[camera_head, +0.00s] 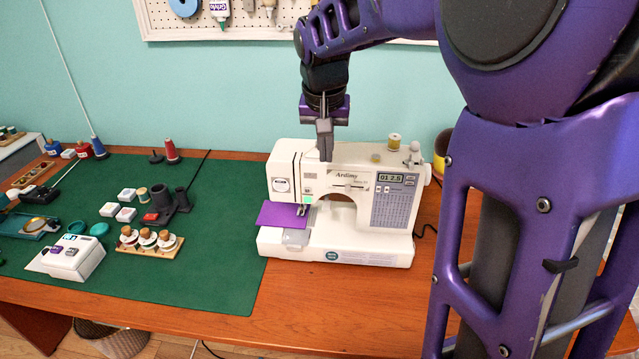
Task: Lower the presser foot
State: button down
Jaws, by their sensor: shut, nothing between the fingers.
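A white sewing machine (352,228) stands on the wooden table. A piece of purple fabric (280,215) lies on its bed at the left, by the needle area. The presser foot (302,209) is small at the needle area above the fabric's right edge; I cannot tell whether it is up or down. My gripper (325,155) points down at the top of the machine, just right of its head, with its fingers together and nothing between them. I cannot tell whether the fingertips touch the machine. The presser foot lever is not visible.
A green mat (215,260) covers the table's left part. It bears a spool rack (150,244), a white box (68,257) and thread cones (172,152). A spool (394,141) stands on the machine's top. My arm fills the right side.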

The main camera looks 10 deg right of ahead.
aim_at(330, 207)
jog(key=x, duration=0.4)
jog(key=b+x, duration=0.1)
jog(key=x, duration=0.4)
jog(key=b+x, duration=0.1)
jog(key=x, duration=0.4)
jog(key=shift+s+a, duration=0.15)
jog(key=shift+s, duration=0.25)
jog(key=shift+s+d+f+t+y+p, duration=0.15)
jog(key=shift+d+f+t+y+p, duration=0.2)
jog(key=shift+y, duration=0.45)
jog(key=shift+d+f+m+t+y, duration=0.25)
jog(key=shift+f+m+y, duration=0.05)
jog(key=shift+y, duration=0.3)
jog(key=shift+s+f, duration=0.1)
jog(key=shift+f, duration=0.4)
jog(key=shift+r, duration=0.25)
jog(key=shift+r+p, duration=0.55)
jog(key=shift+r, duration=0.15)
